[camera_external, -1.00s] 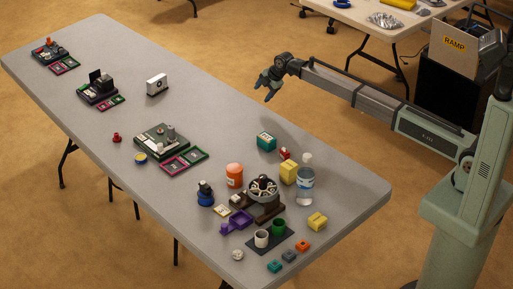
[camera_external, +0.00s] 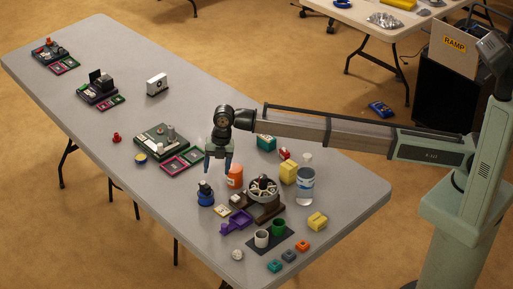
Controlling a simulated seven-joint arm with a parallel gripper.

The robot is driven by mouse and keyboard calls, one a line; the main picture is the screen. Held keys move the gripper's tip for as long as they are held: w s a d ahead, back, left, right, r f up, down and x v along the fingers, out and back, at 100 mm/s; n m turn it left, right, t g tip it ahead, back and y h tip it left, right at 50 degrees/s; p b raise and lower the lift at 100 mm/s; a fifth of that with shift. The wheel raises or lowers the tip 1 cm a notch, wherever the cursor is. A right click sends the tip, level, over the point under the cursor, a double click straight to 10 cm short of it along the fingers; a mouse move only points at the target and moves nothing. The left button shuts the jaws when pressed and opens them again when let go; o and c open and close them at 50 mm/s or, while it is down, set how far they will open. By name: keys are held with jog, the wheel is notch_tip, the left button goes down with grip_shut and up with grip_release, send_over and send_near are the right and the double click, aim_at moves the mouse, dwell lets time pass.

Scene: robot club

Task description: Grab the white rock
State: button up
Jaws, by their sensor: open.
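A small whitish round lump (camera_external: 237,254), which looks like the white rock, lies on the grey table near its front edge, left of the white cup. My gripper (camera_external: 218,168) is open and points down. It hangs above the table by the orange container, well behind the rock in the picture and apart from it. Nothing shows between its fingers. The rock is in plain view, too small for fine detail.
Near the rock stand a white cup (camera_external: 261,238) and a green cup (camera_external: 278,228) on a dark mat. A purple tray (camera_external: 236,222), a blue-black bottle (camera_external: 205,194), an orange container (camera_external: 235,176) and a clear water bottle (camera_external: 305,186) stand farther back.

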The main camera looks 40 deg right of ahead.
jog(key=s+a+r+n+g, duration=0.1)
jog(key=s+a+r+n, duration=0.15)
jog(key=s+a, duration=0.9)
jog(key=n+h, duration=0.2)
jog(key=n, duration=0.1)
send_over(237, 250)
jog(key=shift+g, duration=0.4)
jog(key=f, duration=0.8)
jog(key=shift+w+a, duration=0.3)
jog(key=shift+s+d+f, duration=0.1)
jog(key=shift+s+f, duration=0.05)
jog(key=shift+f, duration=0.7)
jog(key=shift+s+d+f, duration=0.1)
jog(key=shift+s+f, duration=0.05)
jog(key=shift+f, duration=0.75)
jog(key=shift+s+d+f, duration=0.1)
jog(key=shift+s+f, duration=0.05)
jog(key=shift+f, duration=0.7)
jog(key=shift+c, duration=0.3)
jog(key=c, duration=1.1)
